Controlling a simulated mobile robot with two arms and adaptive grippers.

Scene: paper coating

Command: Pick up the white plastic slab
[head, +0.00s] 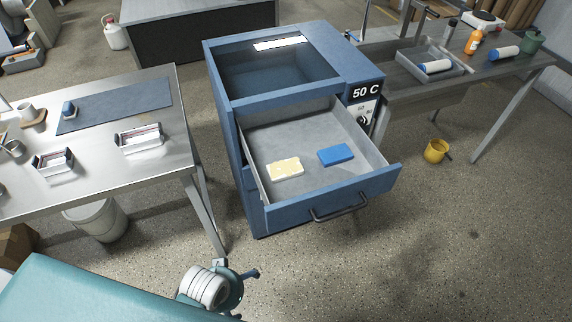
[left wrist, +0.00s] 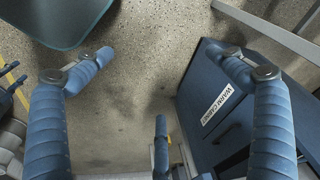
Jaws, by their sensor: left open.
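A pale slab with yellow patches (head: 285,168), the whitest slab in view, lies flat in the open drawer (head: 385,183) of the blue cabinet. A blue slab (head: 336,155) lies to its right, apart from it. My left gripper (head: 240,270) is low in front of the cabinet, outside the drawer and well short of the slabs. No slab shows in that view. My right gripper cannot be made out in either view.
A metal table (head: 100,180) with several small trays stands left of the cabinet (head: 290,75). A grey workbench (head: 400,78) with a tray and bottles is at right. A yellow mug (head: 436,151) is on the floor. The floor at front right is clear.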

